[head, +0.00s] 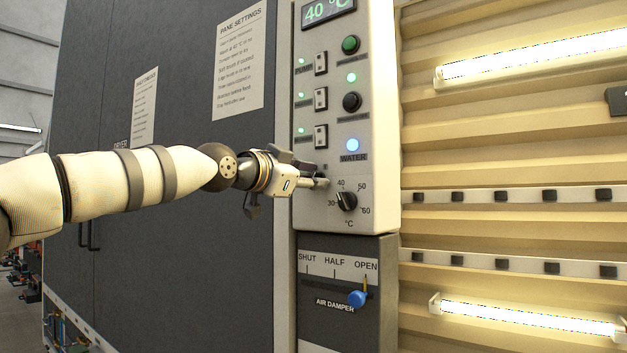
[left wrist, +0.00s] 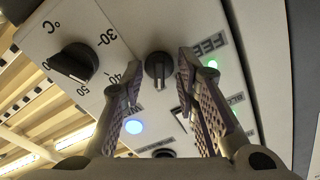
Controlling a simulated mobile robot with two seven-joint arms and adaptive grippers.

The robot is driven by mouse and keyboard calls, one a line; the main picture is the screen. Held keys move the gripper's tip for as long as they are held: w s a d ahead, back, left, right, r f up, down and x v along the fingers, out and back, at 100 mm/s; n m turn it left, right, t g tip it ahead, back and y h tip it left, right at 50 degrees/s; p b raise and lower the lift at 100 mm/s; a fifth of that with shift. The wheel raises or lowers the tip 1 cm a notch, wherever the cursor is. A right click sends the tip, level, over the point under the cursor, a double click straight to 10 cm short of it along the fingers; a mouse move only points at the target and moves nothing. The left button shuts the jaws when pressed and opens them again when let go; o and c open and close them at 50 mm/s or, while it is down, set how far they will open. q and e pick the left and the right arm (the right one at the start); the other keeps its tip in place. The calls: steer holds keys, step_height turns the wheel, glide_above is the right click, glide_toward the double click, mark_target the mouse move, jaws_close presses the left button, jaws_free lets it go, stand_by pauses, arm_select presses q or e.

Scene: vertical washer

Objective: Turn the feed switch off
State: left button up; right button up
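The control panel (head: 347,120) is a pale upright box. In the left wrist view a black rotary switch (left wrist: 158,70) sits next to an upside-down label (left wrist: 208,45) that reads "FEE", the rest cut off by a finger. A green lamp (left wrist: 212,64) glows beside it. My left gripper (head: 318,183) is at the panel's lower left and covers most of this switch in the head view. In the left wrist view its two fingers (left wrist: 159,68) are apart, with the switch showing between their tips. I cannot tell whether they touch it. My right gripper is not in view.
A temperature dial (head: 347,201) is close to the right of my gripper. Rocker switches (head: 320,98) with green lamps and a lit blue water lamp (head: 352,145) are above. The air damper's blue knob (head: 358,298) is below. A dark cabinet door (head: 190,220) stands left.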

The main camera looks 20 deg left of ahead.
arm_select(q)
jaws_close()
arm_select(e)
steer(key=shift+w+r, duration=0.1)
arm_select(q)
steer(key=shift+s+r+n+p, duration=0.15)
steer(key=shift+r+n+p, duration=0.2)
steer(key=shift+n, duration=0.45)
steer(key=n+p, duration=0.1)
steer(key=n, duration=0.1)
steer(key=shift+f+n, duration=0.15)
steer(key=shift+n, duration=0.15)
steer(key=shift+f+n+p, duration=0.15)
steer(key=shift+n+p, duration=0.05)
steer(key=shift+n, duration=1.7)
steer(key=shift+f+n+p, duration=0.1)
steer(key=shift+n+p, duration=0.05)
steer(key=shift+n, duration=1.75)
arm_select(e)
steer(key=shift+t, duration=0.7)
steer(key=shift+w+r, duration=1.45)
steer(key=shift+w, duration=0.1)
